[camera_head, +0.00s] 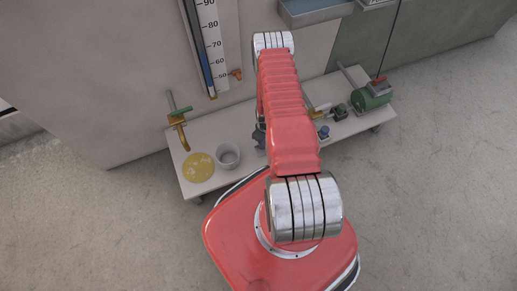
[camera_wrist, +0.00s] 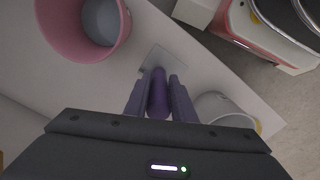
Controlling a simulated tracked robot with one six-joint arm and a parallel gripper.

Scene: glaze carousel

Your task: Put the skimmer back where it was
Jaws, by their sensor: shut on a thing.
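My gripper (camera_wrist: 158,100) is in the wrist view, with its fingers shut on the purple handle of the skimmer (camera_wrist: 159,78). A flat grey square head (camera_wrist: 166,58) shows beyond the fingertips, over the pale bench top. I cannot tell whether it touches the bench. In the head view my red arm hides the skimmer and most of the gripper.
A pink bucket (camera_wrist: 122,28) stands at upper left of the wrist view. A brass tap (camera_head: 179,134) stands left; a green machine (camera_head: 370,97) sits right.

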